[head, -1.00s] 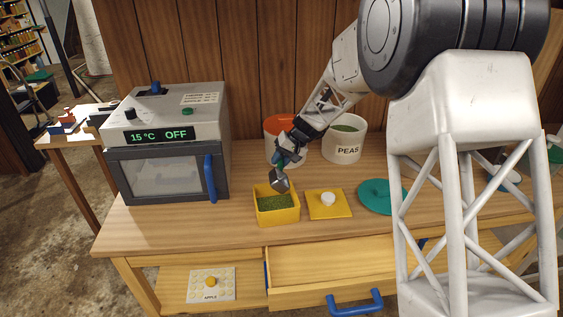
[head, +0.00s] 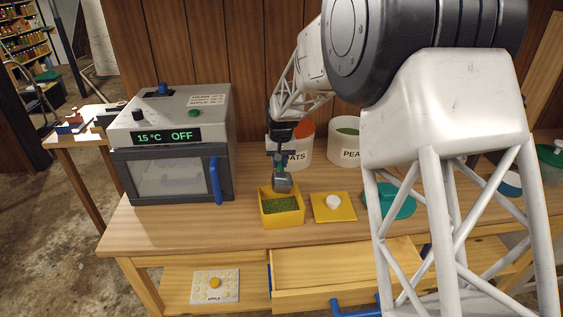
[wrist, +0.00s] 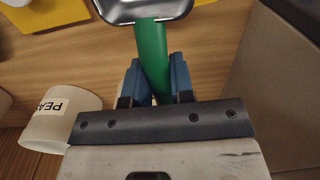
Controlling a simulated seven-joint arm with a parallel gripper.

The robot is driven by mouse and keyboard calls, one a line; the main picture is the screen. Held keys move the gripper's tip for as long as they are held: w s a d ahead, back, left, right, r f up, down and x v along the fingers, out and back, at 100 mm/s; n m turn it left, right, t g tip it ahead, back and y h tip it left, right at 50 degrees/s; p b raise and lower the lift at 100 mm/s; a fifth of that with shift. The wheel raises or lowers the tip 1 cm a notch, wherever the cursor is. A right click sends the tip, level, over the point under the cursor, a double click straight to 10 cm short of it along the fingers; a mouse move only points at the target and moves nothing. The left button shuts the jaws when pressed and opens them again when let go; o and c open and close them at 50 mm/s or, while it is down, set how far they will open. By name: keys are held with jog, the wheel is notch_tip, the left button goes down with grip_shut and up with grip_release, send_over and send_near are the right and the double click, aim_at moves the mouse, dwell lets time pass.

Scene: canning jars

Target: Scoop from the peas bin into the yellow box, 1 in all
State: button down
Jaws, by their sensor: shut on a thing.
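My gripper (wrist: 154,72) is shut on the green handle (wrist: 152,48) of a metal scoop. The scoop's grey pan (head: 282,184) is over the back part of the yellow box (head: 284,220). In the wrist view the visible part of the pan (wrist: 145,8) looks empty; the rest is cut off by the frame. The yellow box stands open on the table with a layer of green peas inside. The white peas bin (head: 345,152) stands open behind it to the right, with green contents at its top. It also shows in the wrist view (wrist: 62,127).
A yellow lid with a white knob (head: 333,207) lies right of the box, then a teal lid (head: 403,205). A grey oven (head: 172,172) is at left. An open drawer (head: 340,266) juts out below the table.

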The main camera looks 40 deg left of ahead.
jog(key=shift+s+a+r+t+h, duration=0.1)
jog(key=shift+s+a+t+h, duration=0.15)
jog(key=shift+t+h, duration=0.55)
dwell(0.4)
